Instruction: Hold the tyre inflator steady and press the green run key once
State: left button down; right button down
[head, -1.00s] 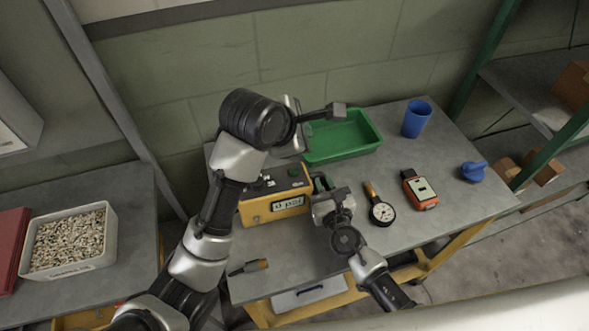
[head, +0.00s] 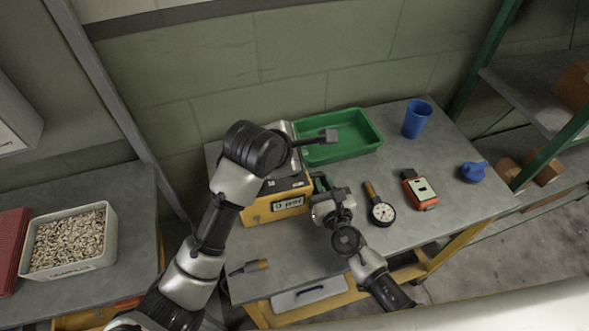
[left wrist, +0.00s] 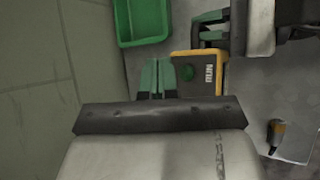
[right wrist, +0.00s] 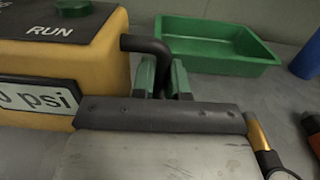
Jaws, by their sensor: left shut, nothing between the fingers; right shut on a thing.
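The tyre inflator (head: 260,216) is a yellow box with a dark top and a psi display on the grey bench. My right gripper (head: 322,185) is shut on its black side handle, which shows between the green fingertips in the right wrist view (right wrist: 160,78). The round green run key (right wrist: 73,8) is on the top, beside the word RUN. It also shows in the left wrist view (left wrist: 187,72). My left gripper (left wrist: 157,76) is shut and empty, its tips beside the key in that view; I cannot tell their height above the top. In the head view my left arm hides its fingers.
A green tray (head: 345,141) stands behind the inflator and a blue cup (head: 417,118) at the back right. A pressure gauge (head: 381,211), an orange-red device (head: 420,190) and a blue object (head: 473,171) lie to the right. A small handled tool (head: 250,267) lies in front.

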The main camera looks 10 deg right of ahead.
pick_arm(q)
jog(key=shift+f, duration=1.6)
pick_arm(e)
jog(key=shift+r, duration=0.15)
dwell(0.7)
pick_arm(q)
jog(key=shift+f, duration=0.4)
jog(key=shift+f, duration=0.4)
dwell(0.7)
jog(key=shift+r, duration=0.8)
